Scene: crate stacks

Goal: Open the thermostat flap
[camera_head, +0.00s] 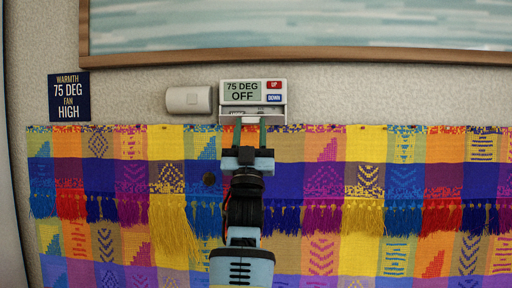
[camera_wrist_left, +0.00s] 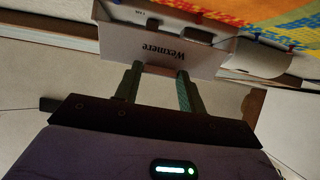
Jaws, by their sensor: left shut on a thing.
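The white thermostat (camera_head: 282,98) is on the wall in the head view. Its screen reads "75 DEG OFF", with a red UP and a blue DOWN button to the right. Its flap (camera_head: 251,120) shows as a pale strip along the bottom, with a darker band above it. My left gripper (camera_head: 250,127) reaches up from below, its two green fingers at the flap's lower edge. In the left wrist view, the fingers (camera_wrist_left: 157,76) meet a white panel (camera_wrist_left: 160,50) lettered "Wexmere". They are shut on the flap; the exact contact is partly hidden. My right gripper is out of view.
A dark blue sign (camera_head: 69,97) reads "WARMTH 75 DEG FAN HIGH". A small white box (camera_head: 189,100) is on the wall just left of the thermostat. A framed picture (camera_head: 300,56) hangs above. A bright patterned cloth (camera_head: 120,180) with tassels hangs below, behind my left arm.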

